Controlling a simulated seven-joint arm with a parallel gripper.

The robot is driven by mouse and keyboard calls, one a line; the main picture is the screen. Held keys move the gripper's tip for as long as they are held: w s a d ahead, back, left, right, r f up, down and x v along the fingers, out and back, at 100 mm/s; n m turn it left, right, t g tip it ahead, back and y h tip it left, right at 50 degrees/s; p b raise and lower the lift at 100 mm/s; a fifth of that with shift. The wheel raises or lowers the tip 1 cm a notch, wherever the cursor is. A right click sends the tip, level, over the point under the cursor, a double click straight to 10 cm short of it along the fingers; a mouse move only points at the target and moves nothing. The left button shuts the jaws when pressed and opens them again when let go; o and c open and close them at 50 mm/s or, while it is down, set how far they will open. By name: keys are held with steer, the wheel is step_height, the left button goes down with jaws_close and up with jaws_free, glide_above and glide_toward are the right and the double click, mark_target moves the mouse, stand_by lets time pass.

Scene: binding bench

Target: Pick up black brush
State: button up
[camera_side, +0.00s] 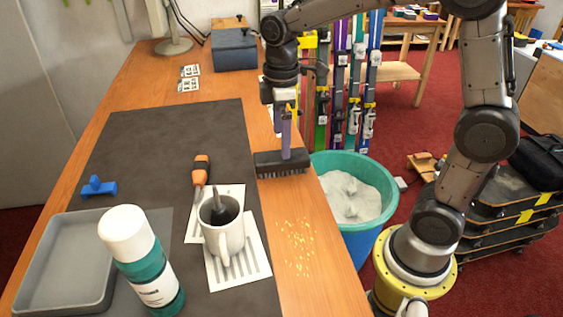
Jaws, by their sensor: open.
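The black brush (281,163) lies on the wooden bench near its right edge, its bristles facing the front. My gripper (286,148) points down from above, with its fingers reaching down to the top of the brush. It is open. From this side I cannot tell whether the fingers straddle the brush or touch it. The brush appears to rest on the bench surface.
An orange-handled screwdriver (200,175), a green bottle (145,270), a grey tray (30,281) and a blue clamp-like piece (98,187) are nearby. A teal bucket (384,222) stands beside the bench edge.

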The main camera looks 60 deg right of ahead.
mark_target(281, 158)
steer(key=shift+s+a+f, duration=0.1)
steer(key=shift+a+f, duration=0.05)
steer(key=shift+f, duration=1.55)
steer(key=shift+s+a+f, duration=0.1)
steer(key=shift+f, duration=1.55)
steer(key=shift+c, duration=0.3)
jaws_close()
steer(key=shift+r, duration=0.2)
